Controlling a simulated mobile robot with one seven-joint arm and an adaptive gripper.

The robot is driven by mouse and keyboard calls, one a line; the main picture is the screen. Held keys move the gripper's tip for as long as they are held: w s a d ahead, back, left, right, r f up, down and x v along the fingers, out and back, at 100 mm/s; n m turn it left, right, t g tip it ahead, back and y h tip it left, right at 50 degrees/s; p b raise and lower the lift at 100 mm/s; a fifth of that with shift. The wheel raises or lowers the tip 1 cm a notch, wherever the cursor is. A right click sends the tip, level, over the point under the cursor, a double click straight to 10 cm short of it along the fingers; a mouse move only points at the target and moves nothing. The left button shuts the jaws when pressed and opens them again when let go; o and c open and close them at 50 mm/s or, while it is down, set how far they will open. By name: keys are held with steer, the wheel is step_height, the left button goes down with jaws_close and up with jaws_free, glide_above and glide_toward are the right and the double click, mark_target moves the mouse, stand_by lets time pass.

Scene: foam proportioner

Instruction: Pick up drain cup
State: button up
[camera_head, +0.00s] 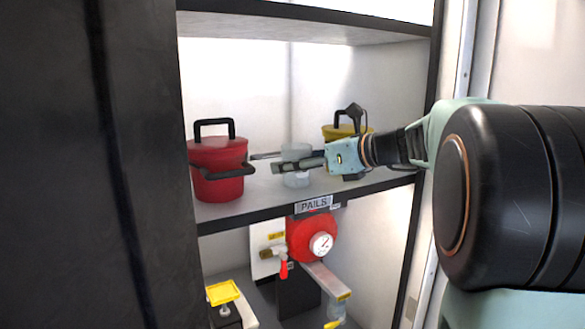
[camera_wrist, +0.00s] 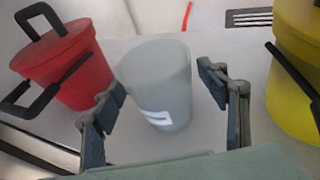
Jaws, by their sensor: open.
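The drain cup is a pale grey, translucent cup with a white label, and it stands on the shelf between the two pails. In the wrist view the cup (camera_wrist: 160,85) sits ahead of and between the spread fingers of my gripper (camera_wrist: 168,108), which is open and empty. In the head view the cup (camera_head: 296,180) is partly hidden behind the fingers of my gripper (camera_head: 275,161), which reaches in from the right. I cannot tell whether a finger touches the cup.
A red pail (camera_head: 218,170) with black handles stands left of the cup. A yellow pail (camera_head: 345,130) stands to the right, partly behind my gripper. The shelf (camera_head: 260,200) carries a "PAILS" label (camera_head: 313,204). Below are a red gauge unit (camera_head: 308,238) and a yellow-topped item (camera_head: 222,293).

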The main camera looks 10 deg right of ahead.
steer(key=c, duration=1.3)
steer(key=shift+o, duration=0.2)
steer(key=shift+r, duration=0.2)
